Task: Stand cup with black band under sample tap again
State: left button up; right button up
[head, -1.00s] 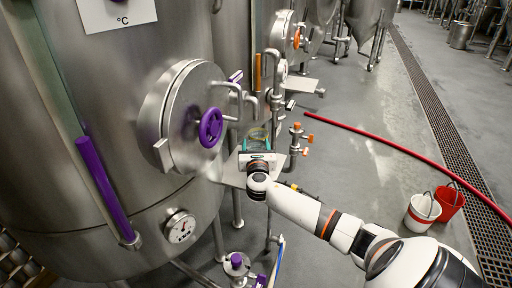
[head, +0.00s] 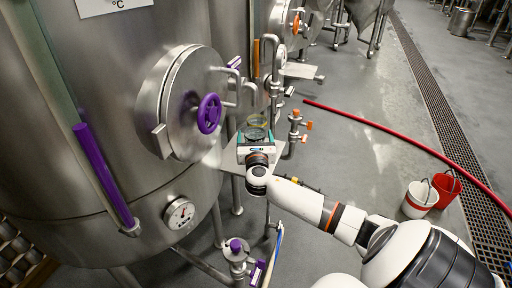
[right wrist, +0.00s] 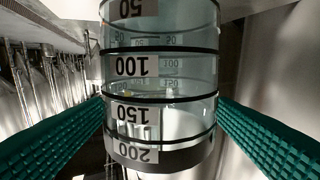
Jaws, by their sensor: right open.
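The clear cup (head: 257,121) stands over the small metal shelf beside the tank, in front of the pipes. In the right wrist view the cup (right wrist: 160,80) shows upside down, with black lines, marks from 50 to 200 and a broad dark band at its 200 end. My right gripper (head: 256,137) is open, with its teal fingers on either side of the cup; in the right wrist view gaps at the pads are hard to judge. A bent metal pipe (head: 272,58) rises behind the cup; I cannot tell whether it is the sample tap. My left gripper is out of view.
The tank's round door with a purple handwheel (head: 209,114) is close on the left. Valves with orange handles (head: 296,114) stand just right of the shelf (head: 236,164). A red hose (head: 400,136) and two buckets (head: 420,196) lie farther right on open floor.

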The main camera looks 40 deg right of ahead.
jog(key=v, duration=0.9)
jog(key=shift+s+a, duration=0.1)
